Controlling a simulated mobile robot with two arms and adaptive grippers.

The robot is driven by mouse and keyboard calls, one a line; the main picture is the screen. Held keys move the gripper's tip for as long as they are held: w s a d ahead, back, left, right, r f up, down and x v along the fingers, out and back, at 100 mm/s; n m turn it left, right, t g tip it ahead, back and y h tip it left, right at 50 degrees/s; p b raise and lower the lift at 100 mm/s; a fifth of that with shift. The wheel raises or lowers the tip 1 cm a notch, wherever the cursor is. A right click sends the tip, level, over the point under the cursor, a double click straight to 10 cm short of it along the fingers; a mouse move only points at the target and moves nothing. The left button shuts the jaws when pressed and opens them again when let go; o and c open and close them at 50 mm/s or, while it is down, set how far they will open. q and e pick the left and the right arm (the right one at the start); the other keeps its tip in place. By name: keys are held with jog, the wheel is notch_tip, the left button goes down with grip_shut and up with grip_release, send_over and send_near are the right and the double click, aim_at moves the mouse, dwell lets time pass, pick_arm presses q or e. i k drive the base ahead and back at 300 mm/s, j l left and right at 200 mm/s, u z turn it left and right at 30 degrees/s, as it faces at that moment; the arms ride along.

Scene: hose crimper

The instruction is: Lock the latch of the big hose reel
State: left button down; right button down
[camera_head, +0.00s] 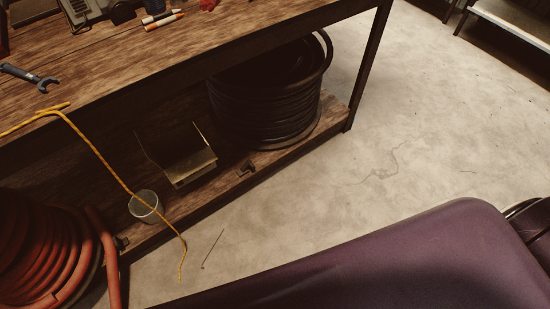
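A red-orange hose (45,250) is wound in a large coil at the lower left, cut off by the picture edge. A black hose (265,110) is wound in a thick coil on the lower shelf of the workbench. I cannot tell which of the two is the big hose reel. No latch can be made out on either coil. Neither of my grippers is in view.
The wooden workbench (200,50) has an open-ended wrench (30,77) and other tools on top. A yellow rope (110,170) hangs over its front. A purple surface (400,265) fills the lower right.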

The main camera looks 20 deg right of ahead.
aim_at(249, 163)
jog(key=l, duration=2.4)
jog(key=i+u, duration=0.05)
jog(key=i, duration=0.05)
